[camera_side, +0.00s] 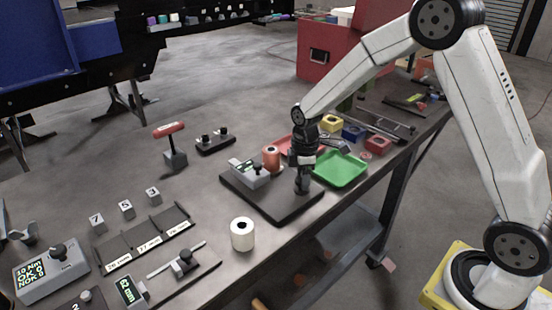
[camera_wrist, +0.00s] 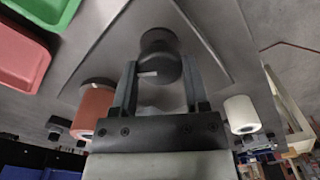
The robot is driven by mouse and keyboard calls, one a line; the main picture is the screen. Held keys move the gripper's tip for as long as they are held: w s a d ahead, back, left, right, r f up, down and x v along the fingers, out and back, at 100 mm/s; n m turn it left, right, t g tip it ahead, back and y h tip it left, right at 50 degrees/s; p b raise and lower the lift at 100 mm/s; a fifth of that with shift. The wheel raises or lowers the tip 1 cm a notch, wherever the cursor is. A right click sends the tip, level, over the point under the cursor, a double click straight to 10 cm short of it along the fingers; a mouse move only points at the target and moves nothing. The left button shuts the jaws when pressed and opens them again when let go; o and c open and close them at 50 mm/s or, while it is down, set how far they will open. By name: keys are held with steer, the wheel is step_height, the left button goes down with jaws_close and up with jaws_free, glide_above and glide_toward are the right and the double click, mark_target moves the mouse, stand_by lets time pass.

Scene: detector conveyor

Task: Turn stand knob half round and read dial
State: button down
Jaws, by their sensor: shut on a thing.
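In the side view, a dark stand plate (camera_side: 262,200) lies on the bench. A grey box with a small display (camera_side: 246,168) stands on it, its reading too small to make out. My gripper (camera_side: 303,178) points down over the right part of the plate. In the wrist view, a dark round knob (camera_wrist: 160,42) with a short pale mark on its side sits between the two fingers of my gripper (camera_wrist: 160,68), which is shut on it. In the side view the gripper mostly hides the knob.
An orange-red cylinder (camera_side: 271,158) stands close to my gripper, left of it. A green tray (camera_side: 342,168) is right of the plate, and a white roll (camera_side: 243,236) stands in front. Several numbered blocks and label holders lie at the left.

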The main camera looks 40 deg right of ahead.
steer(key=n, duration=0.6)
steer(key=shift+w+r, duration=0.1)
steer(key=shift+n, duration=0.3)
steer(key=shift+c, duration=0.4)
jaws_free()
steer(key=shift+r, duration=3.85)
steer(key=shift+s, duration=0.2)
